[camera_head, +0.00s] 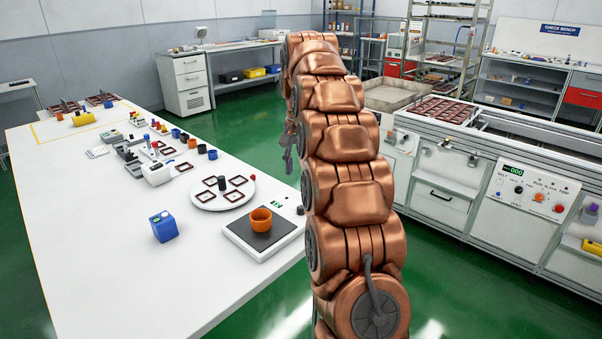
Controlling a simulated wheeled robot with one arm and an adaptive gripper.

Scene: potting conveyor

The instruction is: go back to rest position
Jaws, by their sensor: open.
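My copper-coloured arm rises through the middle of the head camera view. My gripper (288,150) shows only in part as a grey shape at the left side of the arm, past the right edge of the white table (110,285). Most of it is hidden behind the arm links. No object shows in it. An orange cup (261,219) stands on the dark plate of a scale (285,237) near the table's right edge, apart from the gripper.
A blue box (164,226) and a round white plate (206,201) with several dark square frames are on the table. A conveyor machine (436,205) stands at the right. Green floor (450,290) is clear between table and machine.

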